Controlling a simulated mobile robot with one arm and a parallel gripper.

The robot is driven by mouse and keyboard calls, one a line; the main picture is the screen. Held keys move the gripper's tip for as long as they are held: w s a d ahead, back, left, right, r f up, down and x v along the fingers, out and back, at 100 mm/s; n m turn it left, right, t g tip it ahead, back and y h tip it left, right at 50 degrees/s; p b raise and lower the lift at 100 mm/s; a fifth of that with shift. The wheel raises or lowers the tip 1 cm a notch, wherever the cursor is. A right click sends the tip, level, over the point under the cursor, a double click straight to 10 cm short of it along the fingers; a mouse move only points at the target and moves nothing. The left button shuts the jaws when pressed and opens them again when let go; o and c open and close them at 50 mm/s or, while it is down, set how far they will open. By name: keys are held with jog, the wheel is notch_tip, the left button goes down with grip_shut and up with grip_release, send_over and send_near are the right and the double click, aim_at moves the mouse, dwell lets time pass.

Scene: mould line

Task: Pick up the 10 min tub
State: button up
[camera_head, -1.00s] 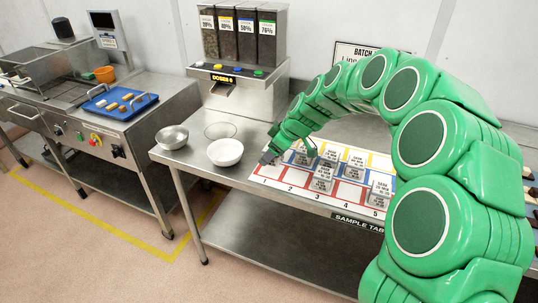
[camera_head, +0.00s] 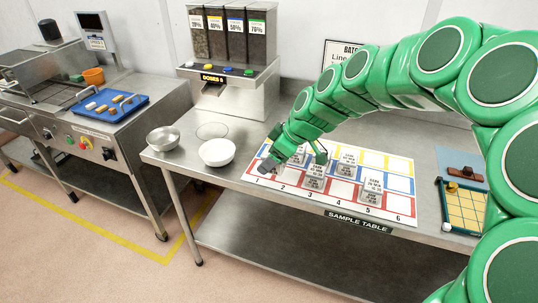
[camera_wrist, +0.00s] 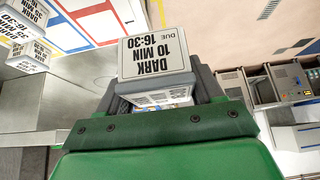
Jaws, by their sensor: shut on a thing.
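The 10 min tub (camera_wrist: 155,52) is in my gripper in the wrist view, its label reading DARK, 10 MIN, 16:30, DUE. My gripper (camera_wrist: 158,90) is shut on it, with grey fingers at its sides. In the head view my gripper (camera_head: 264,168) is at the left end of the numbered sample card, near column 1. The held tub cannot be made out clearly there. Several other labelled tubs (camera_head: 314,183) stand on the card (camera_head: 400,203). Some of them show at the upper left of the wrist view (camera_wrist: 28,56).
A white bowl (camera_head: 217,152) and a metal bowl (camera_head: 163,139) stand left of the gripper on the steel table (camera_head: 215,180). A doser (camera_head: 232,93) stands behind. A yellow grid board (camera_head: 465,208) lies at the right. A blue tray (camera_head: 110,106) is on the left bench.

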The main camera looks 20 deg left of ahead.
jog(key=shift+s+d+r, duration=0.1)
jog(key=shift+s+r, duration=0.05)
jog(key=shift+r, duration=3.45)
